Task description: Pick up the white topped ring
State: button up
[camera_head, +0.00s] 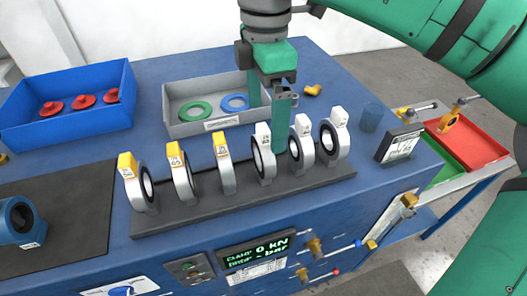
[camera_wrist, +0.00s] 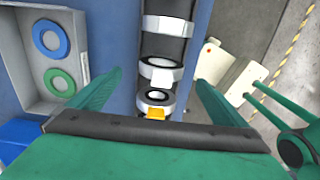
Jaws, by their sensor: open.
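Three white-topped rings stand upright in the rack on the right: the left one (camera_head: 262,160), the middle one (camera_head: 299,148) and the right one (camera_head: 333,143). My gripper (camera_head: 268,120) is open and empty, pointing down over the rack by the left white-topped ring. Its near finger hangs in front of the rack between the left and middle ones; the far finger is behind. In the wrist view a white-topped ring (camera_wrist: 160,72) lies between the spread fingers of my gripper (camera_wrist: 160,82), with a yellow-topped ring (camera_wrist: 155,113) below it.
Three yellow-topped rings stand left in the same dark rack (camera_head: 170,220). Behind are a grey tray (camera_head: 178,92) with green and blue rings and a blue bin (camera_head: 60,120) with red parts. A small display box (camera_head: 400,143) and a blue cup (camera_head: 371,117) stand right.

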aim_at(263, 143)
notch_tip(263, 143, down, 2)
jog(key=shift+w+f, duration=0.15)
jog(key=f, duration=0.3)
jog(key=s+f, duration=0.1)
jog(key=f, duration=0.1)
jog(key=shift+a, duration=0.25)
jog(key=c, duration=1.5)
